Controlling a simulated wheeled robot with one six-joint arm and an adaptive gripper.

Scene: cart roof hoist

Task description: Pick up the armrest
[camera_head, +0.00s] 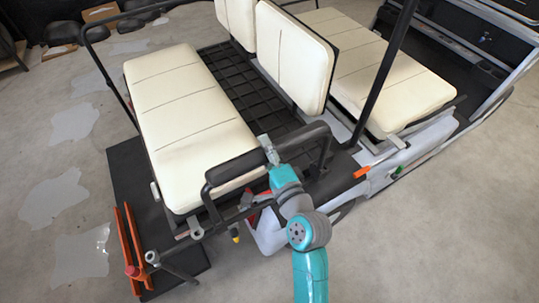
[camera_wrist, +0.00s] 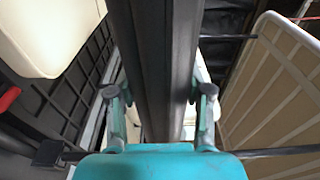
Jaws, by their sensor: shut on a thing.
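The armrest (camera_head: 235,168) is a long black padded bar on a black tube frame at the near side of the rear cream seat. In the wrist view the armrest (camera_wrist: 152,45) runs lengthwise between the two fingers. My teal gripper (camera_head: 268,150) comes up from below and is shut on the armrest around its middle. In the wrist view my gripper (camera_wrist: 158,93) has one grey finger on each side of the bar. The fingertip contact is partly hidden. The armrest still appears in line with its frame; whether it is lifted off, I cannot tell.
The cream rear seat (camera_head: 190,105) lies beside the armrest, with upright backrests (camera_head: 290,58) beyond. A black post (camera_head: 385,70) rises to the right. An orange bracket (camera_head: 130,250) stands at lower left. Open concrete floor (camera_head: 430,240) lies at lower right.

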